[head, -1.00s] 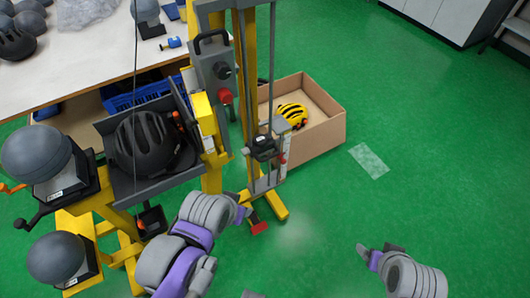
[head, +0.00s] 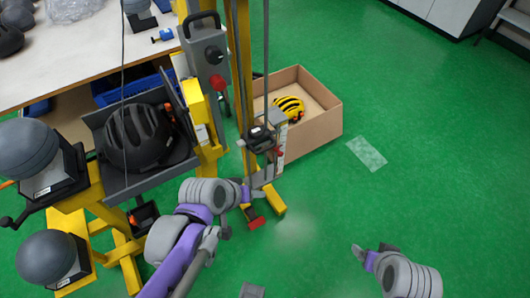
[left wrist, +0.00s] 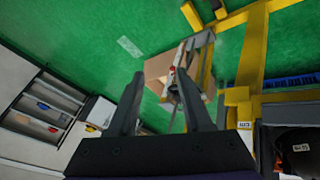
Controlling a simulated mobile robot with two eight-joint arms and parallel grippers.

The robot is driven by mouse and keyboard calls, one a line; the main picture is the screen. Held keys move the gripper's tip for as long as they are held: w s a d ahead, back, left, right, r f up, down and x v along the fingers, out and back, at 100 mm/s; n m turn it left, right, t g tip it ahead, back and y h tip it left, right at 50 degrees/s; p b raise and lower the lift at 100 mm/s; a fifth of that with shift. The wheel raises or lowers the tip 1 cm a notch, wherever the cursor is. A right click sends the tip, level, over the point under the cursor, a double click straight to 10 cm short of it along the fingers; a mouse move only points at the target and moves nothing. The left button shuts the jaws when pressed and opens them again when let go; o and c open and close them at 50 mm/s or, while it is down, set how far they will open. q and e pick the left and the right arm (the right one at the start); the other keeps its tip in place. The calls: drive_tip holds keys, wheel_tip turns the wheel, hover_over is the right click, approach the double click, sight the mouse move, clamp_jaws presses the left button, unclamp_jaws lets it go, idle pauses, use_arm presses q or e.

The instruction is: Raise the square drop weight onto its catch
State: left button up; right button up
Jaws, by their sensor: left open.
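The drop tower (head: 240,60) is a yellow frame with grey vertical guide rods. A dark block (head: 260,140), which looks like the square drop weight, sits low on the rods. I cannot make out its catch. My left gripper (head: 252,188) is low in front of the rods, below the block, partly hidden by its own wrist. In the left wrist view its fingers (left wrist: 160,85) are apart with nothing clearly held, and the tower's lower part shows beyond them. My right gripper (head: 373,252) is over the floor at lower right, away from the tower; its jaw gap is unclear.
A black helmet (head: 138,135) rests in a grey tray left of the tower. Grey headforms (head: 28,147) stand at left. A control box (head: 208,55) with a red knob is on the post. Floor at right is clear.

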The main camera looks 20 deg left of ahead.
use_arm(q)
drive_tip(key=w+f+n+t+h+b, duration=0.2)
drive_tip(key=w+f+n+b, duration=0.2)
drive_tip(key=w+f, duration=0.15)
drive_tip(key=n+t+h+b, duration=0.1)
drive_tip(key=n+t+b, duration=0.6)
drive_tip(key=n, duration=0.5)
approach(263, 151)
drive_tip(key=w+b, duration=0.1)
drive_tip(key=shift+g, duration=0.3)
drive_tip(key=x, duration=1.1)
drive_tip(key=shift+s+d+r+b, duration=0.1)
drive_tip(key=shift+d+b, duration=0.05)
drive_tip(key=shift+b, duration=0.15)
use_arm(e)
wheel_tip(263, 151, down, 16)
drive_tip(key=s, duration=0.1)
drive_tip(key=shift+r+g, duration=0.25)
drive_tip(key=shift+g, duration=0.05)
use_arm(q)
clamp_jaws()
